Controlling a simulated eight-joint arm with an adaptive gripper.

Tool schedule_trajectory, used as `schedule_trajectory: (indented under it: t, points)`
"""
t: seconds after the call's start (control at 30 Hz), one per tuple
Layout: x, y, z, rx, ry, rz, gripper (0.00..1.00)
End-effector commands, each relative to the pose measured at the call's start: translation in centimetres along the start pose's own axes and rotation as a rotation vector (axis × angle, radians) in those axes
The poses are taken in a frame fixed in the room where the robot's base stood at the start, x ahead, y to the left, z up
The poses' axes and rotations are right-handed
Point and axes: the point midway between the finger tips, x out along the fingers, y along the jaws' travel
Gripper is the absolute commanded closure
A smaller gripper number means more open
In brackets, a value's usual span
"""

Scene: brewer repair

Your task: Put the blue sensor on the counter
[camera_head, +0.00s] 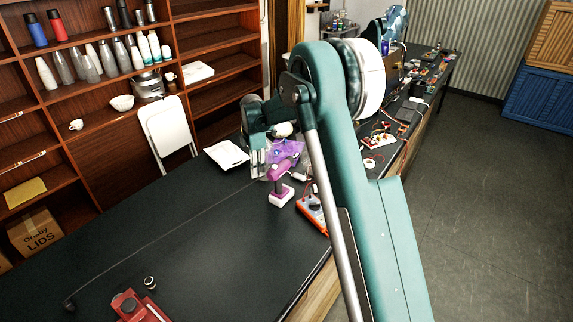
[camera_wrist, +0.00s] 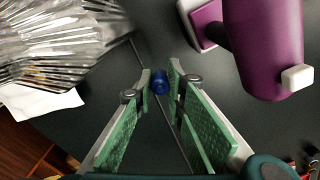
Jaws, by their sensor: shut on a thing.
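The blue sensor (camera_wrist: 160,82) is a small, dark blue, rounded piece between my fingertips in the wrist view. My gripper (camera_wrist: 161,84) has green pads and is shut on it. The black counter (camera_wrist: 110,118) lies below; I cannot tell whether the sensor touches it. In the head view, my gripper (camera_head: 260,160) is over the counter (camera_head: 190,230), beside the purple tool, and the sensor cannot be made out there.
A purple cordless tool (camera_wrist: 262,45) stands close on the right in the wrist view. A crumpled clear bag (camera_wrist: 60,40) and white paper (camera_wrist: 40,102) are on the left. An orange device (camera_head: 312,212) lies near the counter's edge. The counter's left part is mostly bare.

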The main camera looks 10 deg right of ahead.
Motion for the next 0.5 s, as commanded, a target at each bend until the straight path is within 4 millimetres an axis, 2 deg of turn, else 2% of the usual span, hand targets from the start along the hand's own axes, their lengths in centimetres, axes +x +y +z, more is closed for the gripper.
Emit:
schedule_trajectory:
  t: [0.3, 0.5]
  points:
    - [0.1, 0.0, 0.0, 0.0, 0.0, 0.0, 0.98]
    - [1.7, 0.0, 0.0, -0.001, 0.0, 0.0, 0.98]
